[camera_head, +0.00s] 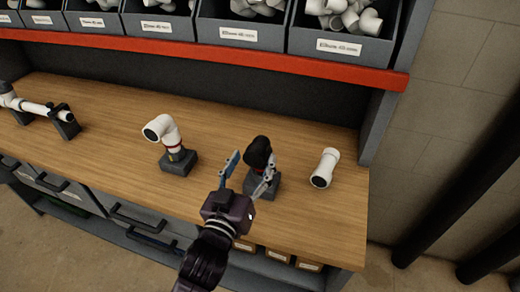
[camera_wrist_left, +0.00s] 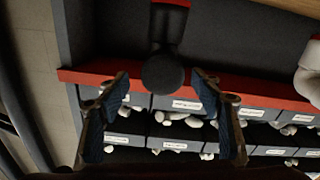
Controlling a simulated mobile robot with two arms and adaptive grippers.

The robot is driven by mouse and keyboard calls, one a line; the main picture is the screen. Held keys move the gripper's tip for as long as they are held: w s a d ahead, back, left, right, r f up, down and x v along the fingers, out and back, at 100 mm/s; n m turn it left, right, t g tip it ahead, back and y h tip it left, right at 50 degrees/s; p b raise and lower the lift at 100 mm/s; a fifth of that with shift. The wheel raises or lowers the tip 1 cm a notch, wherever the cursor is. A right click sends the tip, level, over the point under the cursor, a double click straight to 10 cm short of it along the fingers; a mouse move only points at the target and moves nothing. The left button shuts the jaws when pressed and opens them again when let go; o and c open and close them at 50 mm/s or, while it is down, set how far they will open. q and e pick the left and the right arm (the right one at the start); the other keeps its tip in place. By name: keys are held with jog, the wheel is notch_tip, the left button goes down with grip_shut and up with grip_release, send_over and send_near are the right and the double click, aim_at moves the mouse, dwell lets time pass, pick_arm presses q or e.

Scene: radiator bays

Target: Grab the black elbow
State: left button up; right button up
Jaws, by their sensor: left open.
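The black elbow (camera_head: 259,150) sits on top of a small dark stand (camera_head: 258,187) on the wooden bench. In the left wrist view, the black elbow (camera_wrist_left: 163,72) shows in the middle, its round end facing the camera. My left gripper (camera_head: 250,176) is open, in front of the elbow and its stand. In the left wrist view, my left gripper's fingers (camera_wrist_left: 161,88) stand apart, one on each side of the elbow, with visible gaps. Nothing is held. My right gripper is not in view.
A white elbow (camera_head: 163,130) on a dark stand is left of the black one. A white pipe piece (camera_head: 325,168) lies to the right. A white pipe assembly (camera_head: 38,108) is at the far left.

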aim_at(259, 148)
pick_arm(q)
jog(key=x, duration=0.1)
jog(key=p+x, duration=0.1)
jog(key=x, duration=0.1)
jog(key=p+x, duration=0.1)
jog(key=x, duration=0.1)
jog(key=shift+w+f, duration=0.2)
jog(key=shift+f, duration=0.05)
jog(key=shift+w+d+f, duration=0.1)
jog(key=shift+w+f, duration=0.05)
jog(key=shift+w, duration=0.3)
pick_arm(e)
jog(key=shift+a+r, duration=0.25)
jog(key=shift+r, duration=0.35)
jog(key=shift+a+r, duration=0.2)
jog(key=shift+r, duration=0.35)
pick_arm(q)
jog(key=shift+s, duration=0.1)
jog(key=shift+c, duration=0.4)
jog(key=shift+c, duration=1.4)
jog(key=c, duration=1)
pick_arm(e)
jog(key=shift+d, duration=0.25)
